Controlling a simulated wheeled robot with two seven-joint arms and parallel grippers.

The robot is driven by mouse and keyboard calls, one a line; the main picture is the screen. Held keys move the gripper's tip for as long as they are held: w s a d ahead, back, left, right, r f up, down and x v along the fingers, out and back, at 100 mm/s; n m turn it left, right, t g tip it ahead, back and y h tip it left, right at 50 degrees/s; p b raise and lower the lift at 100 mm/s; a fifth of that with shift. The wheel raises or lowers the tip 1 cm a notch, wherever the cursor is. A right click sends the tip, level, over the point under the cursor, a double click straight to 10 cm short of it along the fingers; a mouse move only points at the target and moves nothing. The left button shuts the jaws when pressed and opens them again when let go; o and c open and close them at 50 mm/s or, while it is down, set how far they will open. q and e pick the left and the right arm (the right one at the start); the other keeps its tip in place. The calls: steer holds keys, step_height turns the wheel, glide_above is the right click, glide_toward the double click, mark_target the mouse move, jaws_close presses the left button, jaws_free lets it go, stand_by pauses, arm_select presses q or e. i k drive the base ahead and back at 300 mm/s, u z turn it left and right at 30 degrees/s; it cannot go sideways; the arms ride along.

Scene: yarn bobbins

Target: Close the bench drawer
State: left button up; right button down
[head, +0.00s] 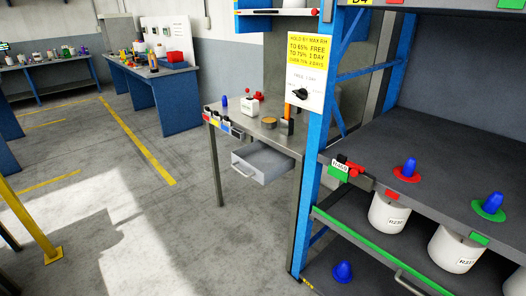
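The bench drawer (262,163) is a light grey box with a bar handle (243,170) on its front. It sticks out from under the grey bench top (244,127), open toward the left front, and it looks empty inside. The bench stands in the middle of the head view, partly hidden by the blue rack at its right. Neither of my grippers shows in the head view.
A blue rack (313,140) with grey shelves, white tubs (389,212) and blue cones fills the right. A yellow post (25,220) stands at the left. Blue benches (178,101) stand farther back. The floor (170,215) before the drawer is clear.

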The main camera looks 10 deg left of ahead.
mark_target(262, 162)
steer(key=u, duration=0.65)
steer(key=i, duration=1.15)
steer(key=z, duration=0.55)
